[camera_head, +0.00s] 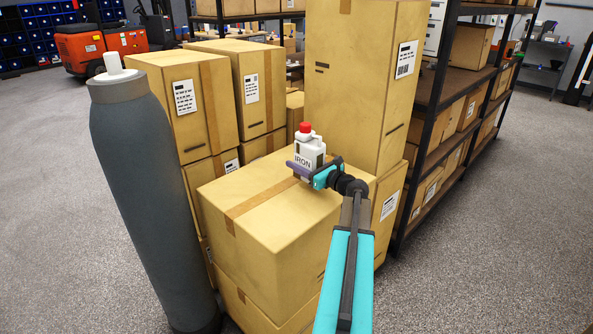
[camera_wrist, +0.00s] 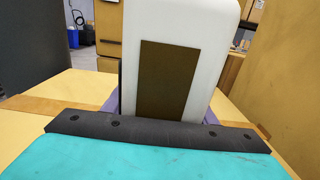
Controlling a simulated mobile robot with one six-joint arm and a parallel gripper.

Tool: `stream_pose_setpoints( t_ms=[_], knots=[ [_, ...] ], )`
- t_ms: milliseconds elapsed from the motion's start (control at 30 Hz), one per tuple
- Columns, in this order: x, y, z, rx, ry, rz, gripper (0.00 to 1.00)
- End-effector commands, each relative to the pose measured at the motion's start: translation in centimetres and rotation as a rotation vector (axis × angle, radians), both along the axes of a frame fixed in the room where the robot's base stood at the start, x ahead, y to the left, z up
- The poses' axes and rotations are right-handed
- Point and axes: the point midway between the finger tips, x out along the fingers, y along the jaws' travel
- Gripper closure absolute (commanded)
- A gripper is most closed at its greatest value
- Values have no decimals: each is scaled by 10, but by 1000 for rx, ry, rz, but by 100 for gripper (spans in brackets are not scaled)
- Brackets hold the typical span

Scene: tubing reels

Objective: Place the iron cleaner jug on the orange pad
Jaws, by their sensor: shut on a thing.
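The iron cleaner jug (camera_head: 309,148) is white with a red cap and a label reading IRON. It is upright at the top of a cardboard box (camera_head: 262,240), near that box's back edge. My gripper (camera_head: 306,168) is shut on the jug, low on its body. In the wrist view the jug's white side with a dark brown panel (camera_wrist: 170,80) fills the middle, close behind my gripper (camera_wrist: 160,118). I cannot tell whether the jug's base touches the box. No orange pad shows in either view.
A tall carton stack (camera_head: 350,90) stands just right of the jug. More cartons (camera_head: 190,105) stand behind left. A grey cylinder (camera_head: 150,190) with a white top is at the left. Shelving (camera_head: 430,130) runs along the right. Grey floor (camera_head: 480,260) is open at right front.

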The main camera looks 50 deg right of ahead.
Motion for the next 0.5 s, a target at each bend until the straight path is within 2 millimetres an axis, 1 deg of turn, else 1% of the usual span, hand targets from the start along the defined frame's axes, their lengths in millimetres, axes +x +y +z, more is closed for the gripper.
stream_pose_setpoints(
  t_ms=[33, 200, 500],
  knots=[
    [6, 0, 2, 1, -4, 2, 100],
    [15, 1, 1, 1, -3, 0, 100],
    [15, 2, 0, 1, -4, 0, 100]
  ],
)
